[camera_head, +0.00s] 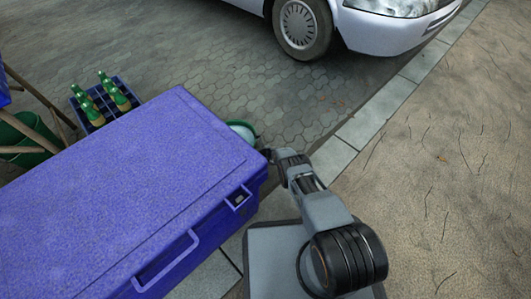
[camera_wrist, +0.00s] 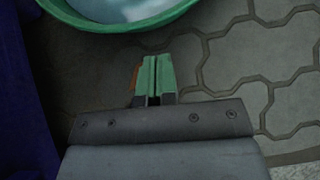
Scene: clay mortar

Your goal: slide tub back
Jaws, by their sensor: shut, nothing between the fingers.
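A round green tub (camera_head: 240,123) with pale, water-like contents stands on the paving, partly hidden behind the large blue box. In the wrist view the near part of its green rim (camera_wrist: 150,24) shows at the top, cut off by the frame edge. My gripper (camera_head: 269,155) is beside the right corner of the box, on the near side of the tub. In the wrist view my gripper (camera_wrist: 154,62) has its fingers shut and empty, with a strip of paving showing between their tips and the rim.
The large blue box (camera_head: 120,180) fills the left foreground; its side is close to my gripper's left. A bottle crate (camera_head: 122,84) stands behind it. A pale car (camera_head: 380,30) is parked at the back. Hexagonal paving (camera_head: 205,70) beyond the tub is open.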

